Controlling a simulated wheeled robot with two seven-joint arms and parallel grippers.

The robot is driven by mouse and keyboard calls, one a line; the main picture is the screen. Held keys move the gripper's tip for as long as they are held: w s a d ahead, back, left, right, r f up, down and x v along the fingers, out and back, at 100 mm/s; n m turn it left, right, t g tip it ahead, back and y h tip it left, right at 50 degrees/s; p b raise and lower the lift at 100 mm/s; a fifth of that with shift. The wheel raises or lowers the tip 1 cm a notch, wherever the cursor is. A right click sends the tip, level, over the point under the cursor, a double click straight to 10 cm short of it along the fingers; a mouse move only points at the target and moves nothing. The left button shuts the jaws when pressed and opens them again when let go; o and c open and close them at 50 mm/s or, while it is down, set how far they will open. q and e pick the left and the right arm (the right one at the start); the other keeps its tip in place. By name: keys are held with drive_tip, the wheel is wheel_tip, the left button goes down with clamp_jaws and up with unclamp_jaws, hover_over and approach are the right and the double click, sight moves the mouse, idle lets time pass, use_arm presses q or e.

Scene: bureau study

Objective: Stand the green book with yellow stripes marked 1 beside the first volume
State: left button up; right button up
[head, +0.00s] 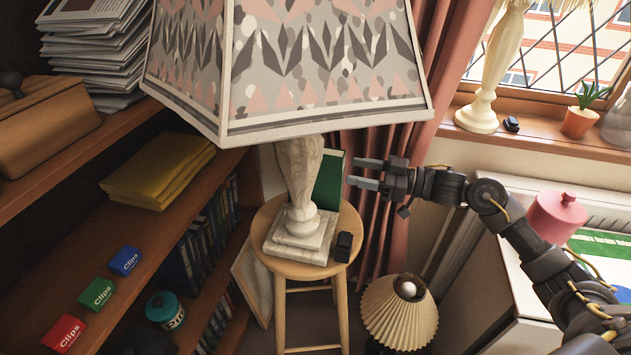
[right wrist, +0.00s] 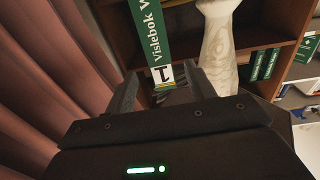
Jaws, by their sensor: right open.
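The green book (head: 329,178) stands on the round wooden stool (head: 350,220), partly hidden behind the lamp's marble base. In the right wrist view its green spine (right wrist: 150,30) shows white lettering and a white label with a black 1; I cannot make out yellow stripes. My right gripper (head: 357,174) is open just right of the book, its fingers pointing at it. In the right wrist view the spine's lower end lies in line with the gap between the fingers (right wrist: 163,88); I cannot tell whether they reach around it. Green volumes (right wrist: 262,64) stand on a shelf. My left gripper is out of view.
The large patterned lampshade (head: 285,60) overhangs the stool close to my right gripper. A pleated lamp (head: 400,312) stands below right. Pink curtains (head: 395,225) hang behind. Bookshelves (head: 120,235) fill the left.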

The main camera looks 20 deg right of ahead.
sight(343, 169)
drive_tip(key=x, duration=0.4)
drive_tip(key=shift+a, duration=0.15)
drive_tip(key=x, duration=0.4)
drive_tip(key=shift+w+a+f, duration=0.2)
drive_tip(key=shift+a+f, duration=0.05)
drive_tip(key=shift+f, duration=0.05)
drive_tip(key=c, duration=1.2)
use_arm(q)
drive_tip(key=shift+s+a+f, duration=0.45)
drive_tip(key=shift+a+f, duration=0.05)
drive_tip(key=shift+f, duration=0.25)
use_arm(e)
drive_tip(key=shift+r, duration=0.1)
